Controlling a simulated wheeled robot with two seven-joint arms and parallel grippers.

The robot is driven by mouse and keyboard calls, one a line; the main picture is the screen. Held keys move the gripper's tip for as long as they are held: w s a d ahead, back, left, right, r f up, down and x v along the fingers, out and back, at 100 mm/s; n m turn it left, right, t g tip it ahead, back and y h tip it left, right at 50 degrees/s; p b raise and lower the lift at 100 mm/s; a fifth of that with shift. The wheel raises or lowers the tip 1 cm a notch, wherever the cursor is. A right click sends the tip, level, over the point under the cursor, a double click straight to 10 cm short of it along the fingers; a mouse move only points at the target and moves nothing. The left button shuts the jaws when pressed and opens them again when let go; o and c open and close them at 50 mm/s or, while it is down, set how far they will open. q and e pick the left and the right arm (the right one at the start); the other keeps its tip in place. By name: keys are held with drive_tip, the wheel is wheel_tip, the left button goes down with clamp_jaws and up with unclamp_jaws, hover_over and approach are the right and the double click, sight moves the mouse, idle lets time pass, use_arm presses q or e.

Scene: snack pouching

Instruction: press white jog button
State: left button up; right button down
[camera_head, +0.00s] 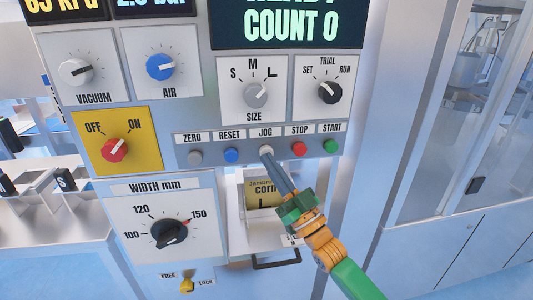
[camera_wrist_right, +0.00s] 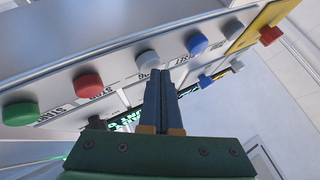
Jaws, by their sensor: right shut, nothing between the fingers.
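The white jog button (camera_head: 265,150) sits under the JOG label on the grey button strip, between the blue reset button (camera_head: 231,155) and the red stop button (camera_head: 299,149). My right gripper (camera_head: 268,157) is shut and empty, with its fingertips just at the lower edge of the jog button. In the right wrist view, the white button (camera_wrist_right: 148,58) shows just beyond the tips of my shut fingers (camera_wrist_right: 159,76). I cannot tell whether they touch it. My left gripper is not in view.
The grey zero button (camera_head: 195,157) and green start button (camera_head: 330,146) end the row. Dials sit above and below, with a red knob on a yellow plate (camera_head: 88,128) at left. A chute with a labelled pouch (camera_head: 262,190) and a black handle (camera_head: 276,262) lie below.

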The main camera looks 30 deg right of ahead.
drive_tip(key=shift+s+a, duration=0.1)
drive_tip(key=shift+s, duration=0.4)
drive_tip(key=s+p, duration=0.1)
drive_tip(key=s, duration=0.1)
drive_tip(key=s+a+p, duration=0.1)
drive_tip(key=s+p, duration=0.1)
drive_tip(key=s, duration=0.1)
drive_tip(key=shift+s+a+p, duration=0.35)
drive_tip(key=shift+p, duration=0.05)
